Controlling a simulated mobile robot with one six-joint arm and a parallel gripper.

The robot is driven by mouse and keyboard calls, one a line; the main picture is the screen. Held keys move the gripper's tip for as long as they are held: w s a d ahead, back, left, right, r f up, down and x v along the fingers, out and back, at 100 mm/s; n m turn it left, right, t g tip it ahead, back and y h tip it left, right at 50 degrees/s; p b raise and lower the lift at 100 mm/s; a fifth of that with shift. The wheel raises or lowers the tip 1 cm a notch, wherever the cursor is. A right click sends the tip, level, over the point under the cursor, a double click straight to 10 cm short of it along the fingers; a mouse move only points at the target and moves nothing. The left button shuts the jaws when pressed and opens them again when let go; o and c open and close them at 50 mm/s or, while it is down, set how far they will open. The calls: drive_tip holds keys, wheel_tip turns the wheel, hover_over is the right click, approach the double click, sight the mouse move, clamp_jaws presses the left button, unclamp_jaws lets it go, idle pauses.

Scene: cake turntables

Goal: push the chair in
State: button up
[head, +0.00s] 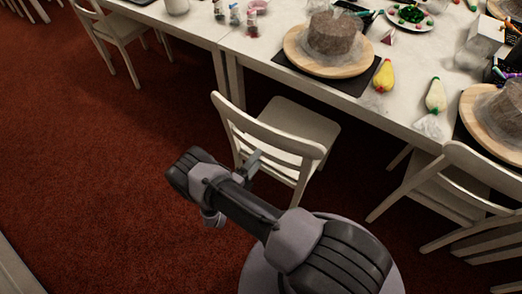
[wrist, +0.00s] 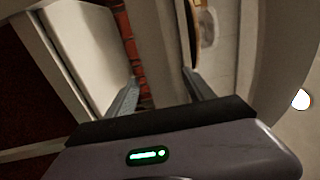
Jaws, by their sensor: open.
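A white wooden chair (head: 290,122) stands in the middle of the head view, pulled out at an angle from the long white table (head: 232,38). Its slatted back faces me and its seat points toward the table. My gripper (head: 254,160) is open, low at the near side of the chair back. In the wrist view my two fingers (wrist: 162,78) are spread apart, with pale chair parts (wrist: 85,45) close in front and around them. Whether the fingers touch the chair back I cannot tell.
Another white chair (head: 450,195) stands at the right, and one (head: 120,30) at the upper left. A cake on a round wooden turntable (head: 322,62), piping bags (head: 384,76) and small jars cover the tabletop. Red carpet (head: 90,170) lies free at the left.

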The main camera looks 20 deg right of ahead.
sight(264, 151)
drive_tip(key=b+x, duration=0.1)
drive_tip(key=x, duration=0.4)
drive_tip(key=shift+w+d+f, duration=0.15)
clamp_jaws()
